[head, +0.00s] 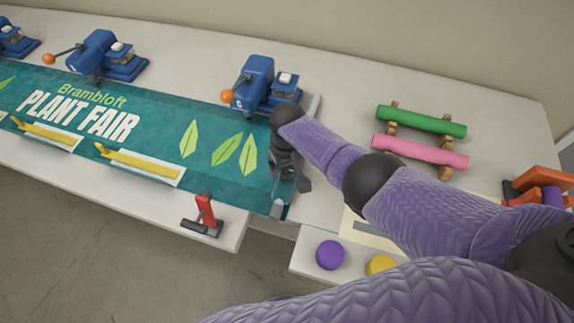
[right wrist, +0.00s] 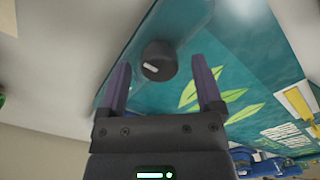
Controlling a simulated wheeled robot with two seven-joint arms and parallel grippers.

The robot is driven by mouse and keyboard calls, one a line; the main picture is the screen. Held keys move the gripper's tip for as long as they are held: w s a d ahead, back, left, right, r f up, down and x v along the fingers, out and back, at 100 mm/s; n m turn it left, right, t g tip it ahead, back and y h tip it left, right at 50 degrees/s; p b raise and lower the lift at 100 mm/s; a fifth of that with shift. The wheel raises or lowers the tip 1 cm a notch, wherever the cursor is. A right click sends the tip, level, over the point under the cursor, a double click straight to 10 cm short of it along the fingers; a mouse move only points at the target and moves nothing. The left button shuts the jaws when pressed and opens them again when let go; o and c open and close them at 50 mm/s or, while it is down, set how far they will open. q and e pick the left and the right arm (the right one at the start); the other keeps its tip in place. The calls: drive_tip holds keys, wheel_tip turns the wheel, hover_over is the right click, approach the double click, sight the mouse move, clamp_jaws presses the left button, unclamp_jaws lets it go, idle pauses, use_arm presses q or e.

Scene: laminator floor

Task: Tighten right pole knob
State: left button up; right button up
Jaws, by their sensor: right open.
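The right pole knob (right wrist: 159,58) is a round black knob with a white mark across its face. It sits on the pole (right wrist: 165,20) at the right end of the green banner (head: 150,135). My right gripper (head: 290,178) is over that end of the banner and hides the knob in the head view. In the right wrist view my right gripper (right wrist: 159,72) is open, with one dark finger on each side of the knob and a visible gap to both. I cannot tell how far the fingertips are from the knob in depth. My left gripper is not in view.
A blue clamp device (head: 262,85) with an orange ball handle stands just behind the banner's right end. A red-handled tool (head: 205,215) lies at the front edge. Green (head: 420,120) and pink (head: 420,150) rolls rest on the right. A purple disc (head: 329,255) is in front.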

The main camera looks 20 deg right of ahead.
sight(287, 169)
wheel_tip(287, 169, up, 9)
drive_tip(key=p, duration=0.4)
drive_tip(key=shift+f, duration=0.2)
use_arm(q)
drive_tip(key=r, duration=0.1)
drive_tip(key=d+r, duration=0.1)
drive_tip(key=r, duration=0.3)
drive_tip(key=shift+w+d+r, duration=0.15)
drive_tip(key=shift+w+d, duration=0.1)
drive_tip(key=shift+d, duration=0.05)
use_arm(e)
drive_tip(key=shift+r, duration=0.35)
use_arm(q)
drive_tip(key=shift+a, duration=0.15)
